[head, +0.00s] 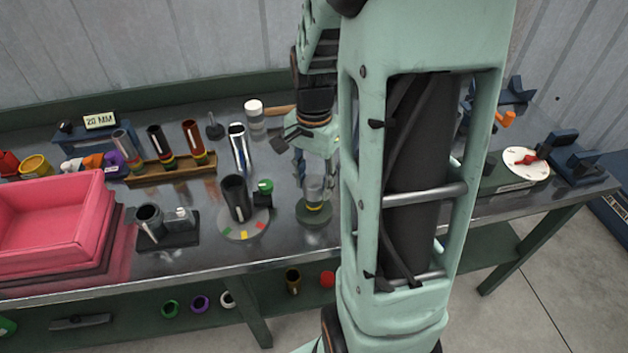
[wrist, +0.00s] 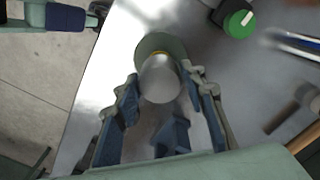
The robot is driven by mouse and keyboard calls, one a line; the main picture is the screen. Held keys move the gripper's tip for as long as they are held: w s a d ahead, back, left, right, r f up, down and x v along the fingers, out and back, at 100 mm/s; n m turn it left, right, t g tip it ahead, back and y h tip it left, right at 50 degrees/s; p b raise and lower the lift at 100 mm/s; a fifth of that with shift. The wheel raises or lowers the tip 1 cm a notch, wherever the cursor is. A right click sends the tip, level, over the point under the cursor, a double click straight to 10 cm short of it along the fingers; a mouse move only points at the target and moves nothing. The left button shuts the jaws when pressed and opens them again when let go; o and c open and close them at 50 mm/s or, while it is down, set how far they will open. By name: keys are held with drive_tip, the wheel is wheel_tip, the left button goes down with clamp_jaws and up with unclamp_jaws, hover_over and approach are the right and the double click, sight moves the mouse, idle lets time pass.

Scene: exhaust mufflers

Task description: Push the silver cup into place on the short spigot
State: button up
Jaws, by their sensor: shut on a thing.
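The silver cup (head: 313,188) is upright over a short spigot on a round green base (head: 312,218). A yellow band (head: 315,207) shows just under the cup's lower edge. In the wrist view the cup (wrist: 160,82) sits between the fingers of my gripper (wrist: 160,79), one finger on each side, and the green base (wrist: 152,43) shows behind it. In the head view my gripper (head: 313,172) comes down over the cup from above. The spigot is mostly hidden by the cup, so I cannot tell how far down the cup sits.
A dark cylinder (head: 236,198) stands on a round grey plate with coloured patches, left of the cup. A green-topped knob (head: 265,186) is close by, also in the wrist view (wrist: 238,23). A pink bin (head: 50,225) is at far left.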

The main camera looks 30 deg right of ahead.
drive_tip(key=shift+f, duration=0.15)
drive_tip(key=shift+f+b, duration=0.45)
drive_tip(key=shift+f, duration=0.05)
drive_tip(key=shift+f, duration=0.1)
drive_tip(key=o, duration=1.1)
drive_tip(key=shift+o, duration=0.2)
